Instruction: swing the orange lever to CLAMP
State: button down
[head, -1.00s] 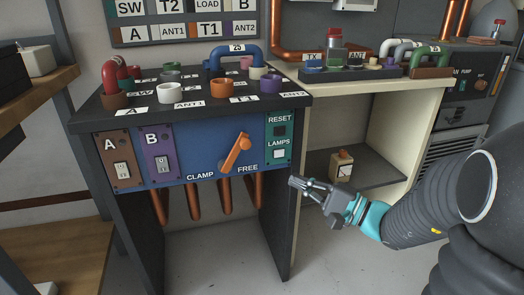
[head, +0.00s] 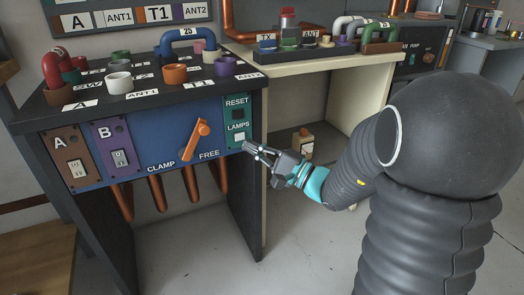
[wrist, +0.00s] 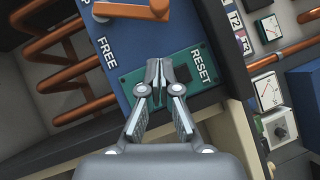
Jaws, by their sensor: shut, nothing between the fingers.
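The orange lever (head: 197,138) is on the blue front panel (head: 170,125) of the dark bench. It leans up and to the right, between the CLAMP label (head: 161,168) and the FREE label (head: 209,154). My gripper (head: 247,147) is shut and empty, right of the lever and in front of the green RESET/LAMPS plate (head: 237,120). In the wrist view the shut fingertips (wrist: 158,68) are over the green plate (wrist: 185,70), and part of the orange lever (wrist: 140,10) shows at the top edge. I cannot tell whether the fingertips touch the plate.
Brown panel A (head: 75,160) and purple panel B (head: 119,148) carry switches left of the lever. Copper pipes (head: 190,185) hang below the panel. Coloured sockets and a blue looped pipe (head: 187,40) stand on top. A cream bench (head: 345,70) stands to the right.

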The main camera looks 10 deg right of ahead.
jog(key=w+a+r+p, duration=0.1)
jog(key=w+a+r, duration=0.1)
jog(key=a, duration=0.5)
jog(key=shift+w+a+r, duration=0.25)
